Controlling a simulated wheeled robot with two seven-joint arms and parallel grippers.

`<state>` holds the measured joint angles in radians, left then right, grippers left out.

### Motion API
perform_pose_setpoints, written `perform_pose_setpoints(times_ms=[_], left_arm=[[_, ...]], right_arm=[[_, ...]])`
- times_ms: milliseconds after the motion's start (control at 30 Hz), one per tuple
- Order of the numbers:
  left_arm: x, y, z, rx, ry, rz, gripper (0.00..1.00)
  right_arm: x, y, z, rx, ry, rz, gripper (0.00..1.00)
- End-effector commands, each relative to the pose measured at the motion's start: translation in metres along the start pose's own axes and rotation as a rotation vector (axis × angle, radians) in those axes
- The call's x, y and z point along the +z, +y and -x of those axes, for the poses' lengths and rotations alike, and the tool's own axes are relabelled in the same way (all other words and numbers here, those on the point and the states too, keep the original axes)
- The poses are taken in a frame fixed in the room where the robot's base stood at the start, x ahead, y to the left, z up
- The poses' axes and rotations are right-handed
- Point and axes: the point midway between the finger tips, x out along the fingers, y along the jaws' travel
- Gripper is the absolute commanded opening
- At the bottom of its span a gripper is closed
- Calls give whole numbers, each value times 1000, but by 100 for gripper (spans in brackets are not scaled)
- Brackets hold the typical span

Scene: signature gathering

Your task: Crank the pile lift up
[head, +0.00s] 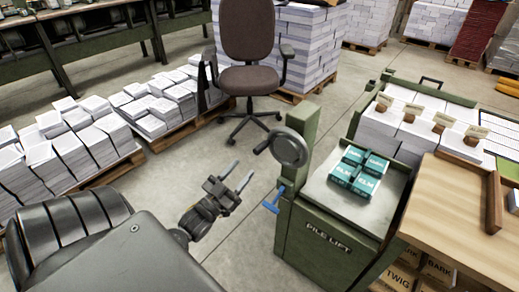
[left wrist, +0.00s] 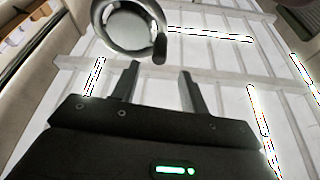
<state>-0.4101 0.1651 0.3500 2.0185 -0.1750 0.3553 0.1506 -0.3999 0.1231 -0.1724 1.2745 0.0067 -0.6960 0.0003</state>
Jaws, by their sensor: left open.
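The pile lift (head: 322,238) is a green cabinet with its name on the front, at the centre right in the head view. A grey round crank wheel (head: 289,148) with a dark handle (head: 262,147) sits on its left post. The wheel (left wrist: 128,22) and its handle (left wrist: 159,50) also show at the top of the left wrist view. My left gripper (head: 240,176) is open and empty, left of and below the wheel, apart from it. Its two fingers (left wrist: 159,75) point toward the wheel in the left wrist view. My right gripper is not in view.
Teal boxes (head: 358,172) lie on the lift's top. A blue lever (head: 274,200) sticks out from the lift's left side. An office chair (head: 248,60) stands behind. Paper stacks (head: 75,155) on pallets line the left. A wooden table (head: 450,200) is at right.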

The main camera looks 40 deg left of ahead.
Motion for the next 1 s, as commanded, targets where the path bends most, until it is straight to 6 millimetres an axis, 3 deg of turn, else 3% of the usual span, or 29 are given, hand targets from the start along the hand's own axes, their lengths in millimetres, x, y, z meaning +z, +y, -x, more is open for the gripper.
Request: perform_pose_setpoints(times_ms=[300, 500, 933, 1000], left_arm=[[-2, 0, -60, -1, 3, 1, 44], [0, 0, -87, -1, 0, 0, 44], [1, 0, -97, 0, -2, 0, 44], [1, 0, -97, 0, -2, 0, 38]], right_arm=[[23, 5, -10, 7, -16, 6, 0], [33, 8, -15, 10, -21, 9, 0], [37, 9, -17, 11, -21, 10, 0], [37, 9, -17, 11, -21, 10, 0]])
